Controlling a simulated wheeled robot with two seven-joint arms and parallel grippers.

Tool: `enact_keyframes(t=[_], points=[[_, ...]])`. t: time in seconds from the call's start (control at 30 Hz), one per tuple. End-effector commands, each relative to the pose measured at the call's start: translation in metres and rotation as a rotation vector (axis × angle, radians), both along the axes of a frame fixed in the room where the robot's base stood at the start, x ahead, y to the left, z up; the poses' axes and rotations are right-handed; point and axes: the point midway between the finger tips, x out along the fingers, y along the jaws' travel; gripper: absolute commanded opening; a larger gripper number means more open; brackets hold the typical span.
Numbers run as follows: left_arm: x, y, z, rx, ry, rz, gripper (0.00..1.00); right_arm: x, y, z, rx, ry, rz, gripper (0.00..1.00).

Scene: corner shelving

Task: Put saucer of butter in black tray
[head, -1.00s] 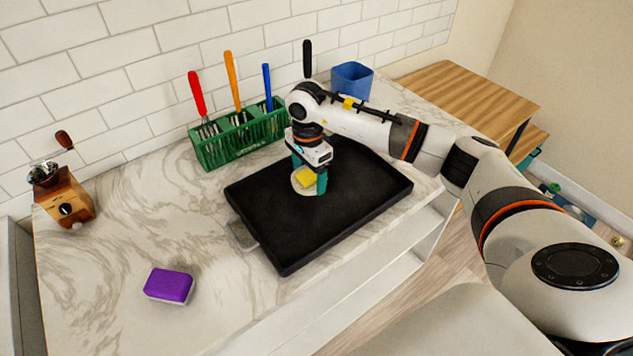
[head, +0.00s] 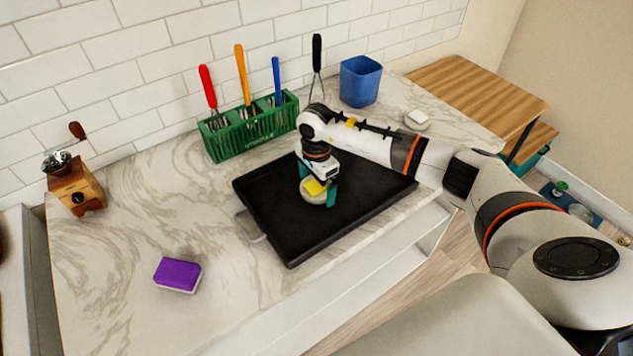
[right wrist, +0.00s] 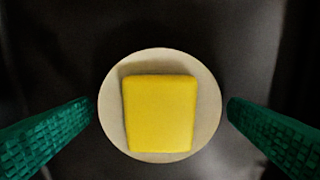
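The pale round saucer (head: 309,197) with a yellow block of butter (head: 314,186) is at the middle of the black tray (head: 285,235) and looks level. My right gripper (head: 318,183) is over the saucer, pointing down, with its teal fingers on either side. In the right wrist view, the saucer (right wrist: 160,156) and butter (right wrist: 160,114) lie between the green-looking fingers. Both fingers stand apart from the rim by small gaps, so the gripper is open. Dark tray surface surrounds the saucer there. My left gripper is not in view.
A green rack (head: 247,133) with several utensils stands behind the tray, with a blue cup (head: 360,81) to its right. A purple sponge (head: 178,274) and wooden grinder (head: 77,187) are at left. A small white item (head: 416,119) is at right. The left counter is mostly clear.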

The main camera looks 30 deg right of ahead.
Motion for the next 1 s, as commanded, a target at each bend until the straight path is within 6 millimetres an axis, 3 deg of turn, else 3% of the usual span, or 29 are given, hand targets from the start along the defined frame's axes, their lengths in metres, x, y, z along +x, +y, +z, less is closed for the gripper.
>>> enact_keyframes(t=[0.37,0.43,0.8,1.0], points=[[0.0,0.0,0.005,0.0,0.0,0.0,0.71,0.0,0.0,0.006,0.001,0.0,0.0,0.99],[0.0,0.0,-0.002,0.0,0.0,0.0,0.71,0.001,0.0,0.011,-0.001,-0.003,0.0,0.99],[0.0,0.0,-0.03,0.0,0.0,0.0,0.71,0.001,0.0,0.088,-0.001,-0.006,0.0,0.99],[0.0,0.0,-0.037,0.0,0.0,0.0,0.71,0.001,0.0,0.115,0.0,-0.002,0.0,0.99]])
